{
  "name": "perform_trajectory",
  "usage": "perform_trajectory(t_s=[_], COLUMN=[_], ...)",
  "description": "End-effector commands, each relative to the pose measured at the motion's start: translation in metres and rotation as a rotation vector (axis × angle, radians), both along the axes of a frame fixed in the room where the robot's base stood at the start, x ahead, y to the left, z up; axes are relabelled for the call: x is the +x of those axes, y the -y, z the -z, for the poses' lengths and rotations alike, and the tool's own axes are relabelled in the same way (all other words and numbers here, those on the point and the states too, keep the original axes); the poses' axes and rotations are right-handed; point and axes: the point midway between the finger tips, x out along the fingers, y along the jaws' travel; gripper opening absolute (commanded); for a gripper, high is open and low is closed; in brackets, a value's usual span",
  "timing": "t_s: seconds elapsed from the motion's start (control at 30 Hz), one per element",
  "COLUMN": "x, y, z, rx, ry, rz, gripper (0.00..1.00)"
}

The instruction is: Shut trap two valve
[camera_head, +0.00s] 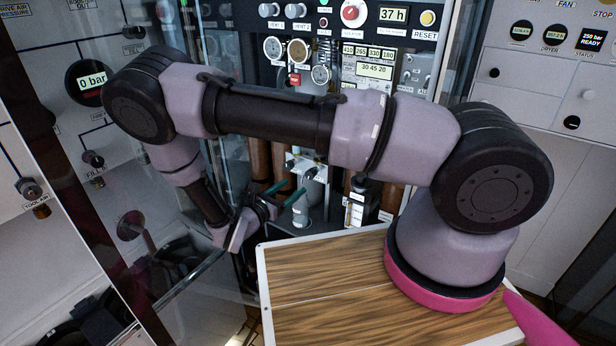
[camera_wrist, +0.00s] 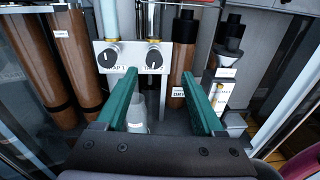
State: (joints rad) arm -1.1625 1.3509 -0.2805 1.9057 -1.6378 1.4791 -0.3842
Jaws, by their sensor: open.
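The trap two valve (camera_wrist: 154,56) is a dark round knob with a pale mark, on the right of a light plate. In the head view my gripper (camera_head: 287,190) is just below the small valve plate (camera_head: 301,166), where the knobs are too small to read.
A pale bottle (camera_wrist: 137,113) stands below the valves. Brown cylinders (camera_wrist: 76,60) stand at left, and a dark-topped filter column (camera_wrist: 228,62) at right. Glass cabinet sides (camera_head: 150,170) flank my arm. A wooden-topped surface (camera_head: 320,290) lies in front.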

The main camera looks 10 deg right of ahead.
Motion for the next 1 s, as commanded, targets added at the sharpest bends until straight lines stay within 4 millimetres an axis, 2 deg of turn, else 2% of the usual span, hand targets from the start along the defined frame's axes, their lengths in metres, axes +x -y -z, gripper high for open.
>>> perform_trajectory(t_s=[0.1, 0.27, 0.7, 1.0], x=[0.0, 0.007, 0.061, 0.076], y=[-0.004, 0.002, 0.057, 0.071], z=[0.011, 0.014, 0.013, 0.013], rx=[-0.045, -0.057, -0.054, -0.053], ry=[-0.008, -0.01, -0.01, -0.011], rz=[-0.053, -0.064, -0.061, -0.062], gripper=[0.7, 0.7, 0.7, 0.7])
